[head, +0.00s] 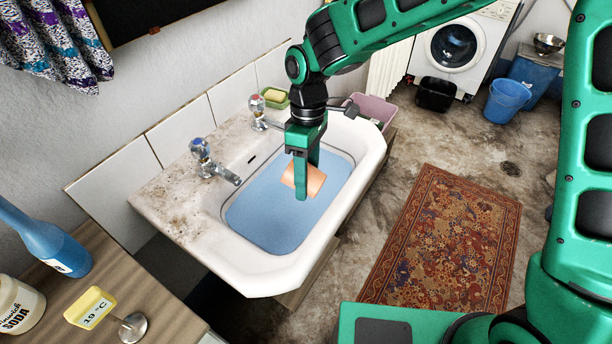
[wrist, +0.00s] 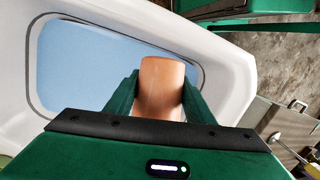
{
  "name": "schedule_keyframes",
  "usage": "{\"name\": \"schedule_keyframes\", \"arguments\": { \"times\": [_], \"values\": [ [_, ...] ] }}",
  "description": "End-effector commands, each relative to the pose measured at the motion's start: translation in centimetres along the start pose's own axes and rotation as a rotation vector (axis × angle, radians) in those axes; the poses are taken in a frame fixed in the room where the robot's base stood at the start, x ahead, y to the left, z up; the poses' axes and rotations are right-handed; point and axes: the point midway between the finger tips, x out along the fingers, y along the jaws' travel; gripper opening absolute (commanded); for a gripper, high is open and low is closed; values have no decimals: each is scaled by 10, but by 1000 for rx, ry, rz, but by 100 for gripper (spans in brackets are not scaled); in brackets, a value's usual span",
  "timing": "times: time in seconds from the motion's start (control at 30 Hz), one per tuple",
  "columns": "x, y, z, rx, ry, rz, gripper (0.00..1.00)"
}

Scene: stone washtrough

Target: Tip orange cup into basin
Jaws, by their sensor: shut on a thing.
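My gripper (head: 301,186) is shut on the orange cup (head: 314,181) and holds it over the basin (head: 262,212). In the head view the cup looks tilted, and one green finger hides part of it. In the wrist view the cup (wrist: 162,85) sits between the two green fingers, with its side toward the camera. The inside of the cup does not show, so I cannot tell what it holds. The basin is a white trough with a blue surface inside. I cannot tell whether the cup touches that surface.
Two taps (head: 212,160) stand along the basin's back edge, with a yellow sponge in a green dish (head: 275,97) beyond. A wooden counter (head: 110,275) at the lower left bears a blue bottle (head: 45,240). A patterned rug (head: 445,240) lies on the floor to the right.

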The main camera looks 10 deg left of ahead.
Motion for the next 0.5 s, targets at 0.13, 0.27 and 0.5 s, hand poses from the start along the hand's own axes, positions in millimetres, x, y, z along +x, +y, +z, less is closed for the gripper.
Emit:
{"name": "schedule_keyframes", "arguments": {
  "times": [0.13,0.27,0.5],
  "values": [
    [0,0,0,0,0,0,23],
    [0,0,0,0,0,0,23],
    [-1,-1,-4,12,-74,-7,23]
  ]
}}
